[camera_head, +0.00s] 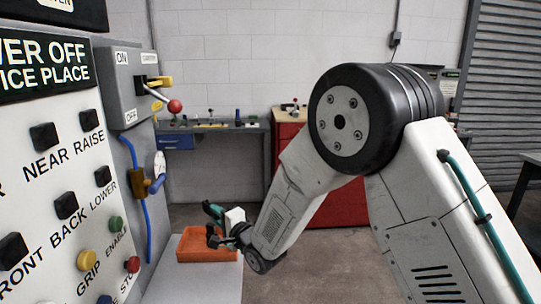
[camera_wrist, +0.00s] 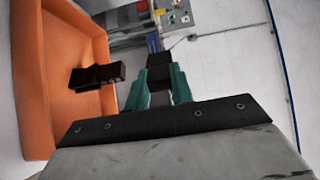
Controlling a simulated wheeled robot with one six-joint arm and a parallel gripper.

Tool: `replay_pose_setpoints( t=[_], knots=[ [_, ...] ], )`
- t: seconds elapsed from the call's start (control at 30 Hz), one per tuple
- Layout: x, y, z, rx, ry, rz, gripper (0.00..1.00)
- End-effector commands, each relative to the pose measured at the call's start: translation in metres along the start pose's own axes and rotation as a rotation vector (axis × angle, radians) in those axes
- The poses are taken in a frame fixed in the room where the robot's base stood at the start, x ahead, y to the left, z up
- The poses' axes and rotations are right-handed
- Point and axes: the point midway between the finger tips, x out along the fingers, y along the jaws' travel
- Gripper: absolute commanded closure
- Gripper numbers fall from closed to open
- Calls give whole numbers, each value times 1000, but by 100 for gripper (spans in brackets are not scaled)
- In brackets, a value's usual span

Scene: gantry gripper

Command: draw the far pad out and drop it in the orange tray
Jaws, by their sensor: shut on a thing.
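The orange tray (camera_head: 190,248) sits on a pale grey surface below the panel. In the wrist view the orange tray (camera_wrist: 32,95) fills the left side. My gripper (camera_wrist: 159,82) has teal fingers shut on a small black pad (camera_wrist: 160,73), seen between the fingertips. In the head view my gripper (camera_head: 214,212) is small, by the tray's far right part; the held pad is hard to make out there. A second black piece (camera_wrist: 97,77) shows against the tray, left of my fingers; I cannot tell whether it rests in it.
A grey panel (camera_head: 60,190) with labelled buttons stands at the left. A switch box (camera_head: 122,85) has a red-knobbed lever (camera_head: 174,106). A workbench (camera_head: 228,128) and red cabinet (camera_head: 288,150) stand behind. The floor right of the tray's stand is clear.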

Motion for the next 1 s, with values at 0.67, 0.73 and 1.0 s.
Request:
replay_pose_setpoints(
  t=[0.67,0.73,1.0],
  knots=[
    [0,5,0,0,1,0,51],
    [-1,5,0,0,1,1,51],
    [-34,5,0,0,1,1,51]
  ],
)
